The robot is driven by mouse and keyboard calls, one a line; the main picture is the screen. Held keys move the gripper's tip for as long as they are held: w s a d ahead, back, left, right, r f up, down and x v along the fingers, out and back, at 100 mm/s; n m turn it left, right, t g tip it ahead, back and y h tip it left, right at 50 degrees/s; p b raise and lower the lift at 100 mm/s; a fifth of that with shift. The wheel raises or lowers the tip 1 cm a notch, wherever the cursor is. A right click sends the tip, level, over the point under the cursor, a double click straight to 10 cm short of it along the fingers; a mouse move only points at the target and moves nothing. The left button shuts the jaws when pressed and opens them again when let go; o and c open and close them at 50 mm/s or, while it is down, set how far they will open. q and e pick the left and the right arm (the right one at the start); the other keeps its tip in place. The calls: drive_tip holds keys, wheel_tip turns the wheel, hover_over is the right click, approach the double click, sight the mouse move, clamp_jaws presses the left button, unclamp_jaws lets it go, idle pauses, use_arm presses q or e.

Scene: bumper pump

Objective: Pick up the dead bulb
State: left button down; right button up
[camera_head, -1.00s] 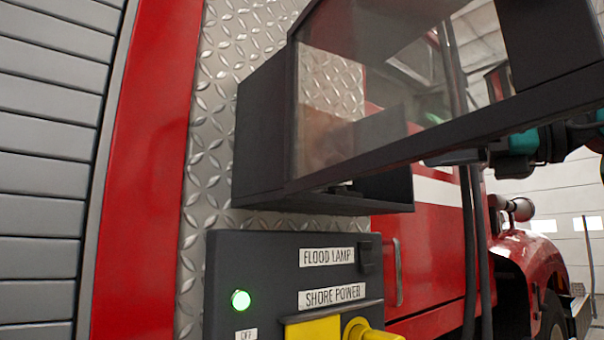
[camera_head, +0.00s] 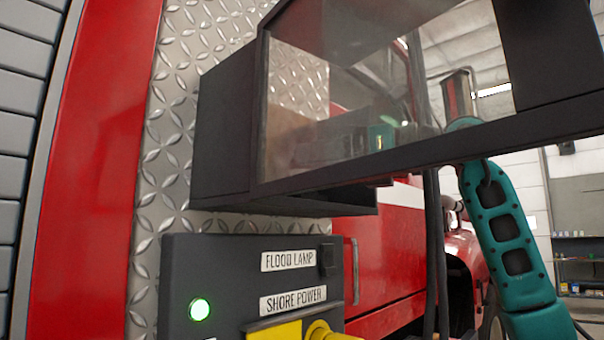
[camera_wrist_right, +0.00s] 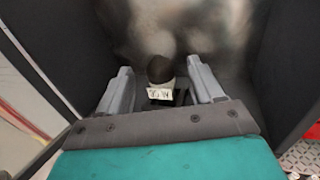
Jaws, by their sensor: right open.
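In the right wrist view the bulb (camera_wrist_right: 160,70) has a dark, blackened top and a pale lower part with a small printed label, partly unreadable. It sits inside the dark lamp housing. My right gripper (camera_wrist_right: 160,66) is open, with one grey finger on each side of the bulb and a gap to both. In the head view the right gripper shows only dimly through the clear panel (camera_head: 330,110), at the dark housing (camera_head: 225,130); the bulb cannot be made out there. My left gripper is not in view.
The dark-framed clear panel crosses in front of the housing and my right wrist. Below is a control box (camera_head: 205,265) with a green light, a switch, yellow parts and labels "FLOOD LAMP" and "SHORE POWER". Behind is the red truck side (camera_head: 400,255) with tread plate.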

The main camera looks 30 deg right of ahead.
drive_tip(key=x, duration=0.3)
drive_tip(key=shift+w+a+r, duration=0.1)
drive_tip(key=shift+w+a, duration=0.15)
drive_tip(key=shift+a, duration=0.05)
drive_tip(key=c, duration=1)
